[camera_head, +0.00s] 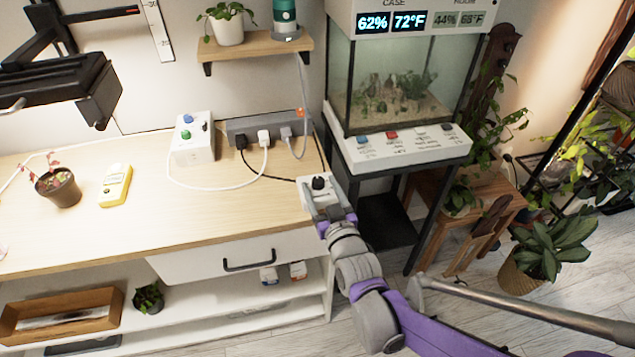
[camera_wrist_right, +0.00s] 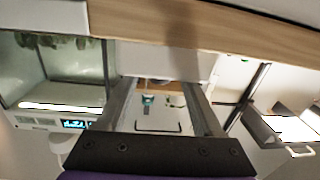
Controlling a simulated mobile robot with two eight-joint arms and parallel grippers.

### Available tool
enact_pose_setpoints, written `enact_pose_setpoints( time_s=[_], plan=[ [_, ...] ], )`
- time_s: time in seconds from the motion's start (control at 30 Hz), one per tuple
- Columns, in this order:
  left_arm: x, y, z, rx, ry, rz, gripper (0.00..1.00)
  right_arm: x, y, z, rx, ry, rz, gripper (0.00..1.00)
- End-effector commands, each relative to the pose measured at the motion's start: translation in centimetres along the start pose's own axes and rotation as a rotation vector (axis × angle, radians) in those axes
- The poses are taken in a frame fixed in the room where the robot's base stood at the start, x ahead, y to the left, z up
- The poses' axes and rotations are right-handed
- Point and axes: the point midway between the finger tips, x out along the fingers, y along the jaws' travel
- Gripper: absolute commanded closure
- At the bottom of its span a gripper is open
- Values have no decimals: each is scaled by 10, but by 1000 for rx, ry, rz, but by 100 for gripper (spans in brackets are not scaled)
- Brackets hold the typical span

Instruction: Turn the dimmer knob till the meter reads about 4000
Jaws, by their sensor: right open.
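The dimmer is a small white box (camera_head: 306,196) with a black knob (camera_head: 318,183) on top, at the right end of the wooden table. My right gripper (camera_head: 326,205) is open at the near side of this box, with its fingers spread; I cannot tell whether they touch it. In the right wrist view, a white block (camera_wrist_right: 160,64), likely the dimmer box, sits beyond the open fingers (camera_wrist_right: 160,88); no knob shows there. The yellow meter (camera_head: 115,185) lies on the table at the left, its reading too small to make out. My left gripper is out of view.
A grey power strip (camera_head: 265,128) with plugs and cords lies behind the dimmer. A white switch box (camera_head: 193,138) and a potted plant (camera_head: 58,187) stand on the table. A glass terrarium (camera_head: 395,85) is at the right. A black lamp (camera_head: 62,80) hangs at upper left.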

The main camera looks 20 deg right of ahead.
Motion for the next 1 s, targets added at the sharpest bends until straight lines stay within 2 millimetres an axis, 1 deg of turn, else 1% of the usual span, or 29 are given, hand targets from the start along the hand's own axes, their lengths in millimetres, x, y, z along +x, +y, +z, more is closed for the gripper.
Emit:
enact_pose_setpoints(
  time_s=[0.03, 0.1, 0.2, 0.53, 0.67, 0.7, 0.77, 0.8, 0.87, 0.9, 1.0],
  plan=[
    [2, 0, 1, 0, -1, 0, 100, 8, 0, 1, 0, 0, 0, 32],
    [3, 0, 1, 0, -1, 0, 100, 16, 0, 1, 0, 0, 0, 32],
    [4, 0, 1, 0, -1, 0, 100, 22, 0, 0, 0, 0, 0, 32],
    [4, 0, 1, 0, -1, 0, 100, 25, 0, 0, 0, -1, 0, 32],
    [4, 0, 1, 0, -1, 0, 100, 25, 0, 0, 0, -1, 0, 55],
    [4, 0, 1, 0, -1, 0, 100, 25, 0, 0, 0, -1, 0, 63],
    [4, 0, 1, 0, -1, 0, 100, 25, 0, 0, 0, -1, 0, 73],
    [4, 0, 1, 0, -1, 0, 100, 25, 0, 0, 0, -1, 0, 81],
    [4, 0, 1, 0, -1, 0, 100, 25, 0, 0, 0, -1, 0, 91],
    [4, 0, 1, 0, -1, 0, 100, 25, 0, 0, 0, -1, 0, 99],
    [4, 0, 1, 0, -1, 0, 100, 25, 0, 0, 0, -1, 0, 100]
  ],
)
